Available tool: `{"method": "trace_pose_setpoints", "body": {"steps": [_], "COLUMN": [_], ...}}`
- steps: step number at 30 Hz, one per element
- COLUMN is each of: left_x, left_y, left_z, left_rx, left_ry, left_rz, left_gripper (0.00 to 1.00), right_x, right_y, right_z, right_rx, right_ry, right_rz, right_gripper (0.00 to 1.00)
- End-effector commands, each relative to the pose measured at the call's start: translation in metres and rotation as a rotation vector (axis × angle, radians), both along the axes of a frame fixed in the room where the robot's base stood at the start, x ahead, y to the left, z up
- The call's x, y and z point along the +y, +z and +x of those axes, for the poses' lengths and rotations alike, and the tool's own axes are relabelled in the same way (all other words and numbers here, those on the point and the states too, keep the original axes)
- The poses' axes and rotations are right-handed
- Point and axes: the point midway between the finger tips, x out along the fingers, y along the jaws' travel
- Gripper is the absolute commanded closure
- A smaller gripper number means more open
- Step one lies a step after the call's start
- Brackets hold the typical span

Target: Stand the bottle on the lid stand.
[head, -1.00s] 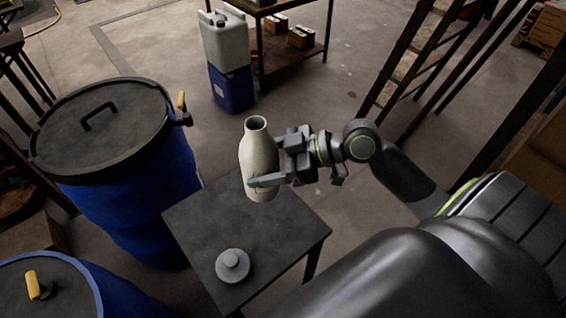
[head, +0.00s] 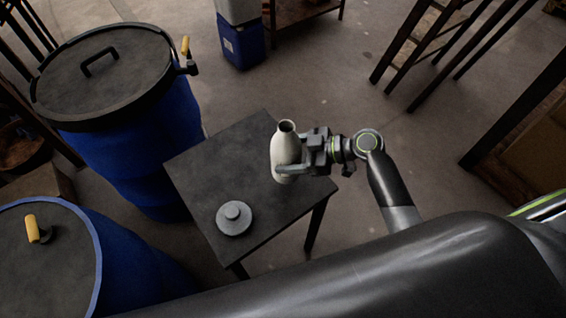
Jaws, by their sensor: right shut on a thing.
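The bottle (head: 284,150) is pale grey-white with a narrow open neck, and it is upright. My right gripper (head: 286,168) is shut on its lower body, coming in from the right. A round grey lid-like piece with a knob (head: 234,217) lies at the front of that top, apart from the bottle. My left gripper is not in view.
A lidded blue vat (head: 150,150) stands left of the stand, and another (head: 130,265) at front left. A blue container (head: 243,46) with a pale one above is at the back. The stand's left and middle top is bare. A ladder-like frame (head: 420,50) stands back right.

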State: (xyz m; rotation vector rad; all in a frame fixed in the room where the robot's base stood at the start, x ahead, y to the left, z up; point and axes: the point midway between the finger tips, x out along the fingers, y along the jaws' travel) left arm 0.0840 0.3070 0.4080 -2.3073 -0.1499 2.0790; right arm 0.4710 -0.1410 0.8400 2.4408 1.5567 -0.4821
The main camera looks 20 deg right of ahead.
Motion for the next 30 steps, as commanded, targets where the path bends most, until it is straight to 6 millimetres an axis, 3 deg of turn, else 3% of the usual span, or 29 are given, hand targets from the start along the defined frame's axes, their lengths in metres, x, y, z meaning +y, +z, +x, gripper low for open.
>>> {"method": "trace_pose_setpoints", "body": {"steps": [11, 23, 24, 29, 30], "left_x": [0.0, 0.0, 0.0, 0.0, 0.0], "left_y": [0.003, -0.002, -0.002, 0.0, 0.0], "left_z": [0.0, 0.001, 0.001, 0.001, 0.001], "left_rx": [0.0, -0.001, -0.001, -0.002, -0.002], "left_ry": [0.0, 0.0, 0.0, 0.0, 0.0], "left_rz": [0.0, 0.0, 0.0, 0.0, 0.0], "left_gripper": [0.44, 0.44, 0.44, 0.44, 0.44], "right_x": [0.0, 0.0, 0.0, 0.0, 0.0], "right_y": [-0.042, -0.048, -0.048, -0.047, -0.047], "right_z": [0.0, 0.0, 0.0, 0.0, 0.0], "right_rx": [0.001, -0.001, -0.001, 0.0, 0.0], "right_ry": [-0.002, -0.001, -0.001, -0.001, -0.001], "right_rz": [0.002, 0.001, 0.001, 0.0, 0.0], "right_gripper": [0.79, 0.79, 0.31, 0.11, 0.11]}}
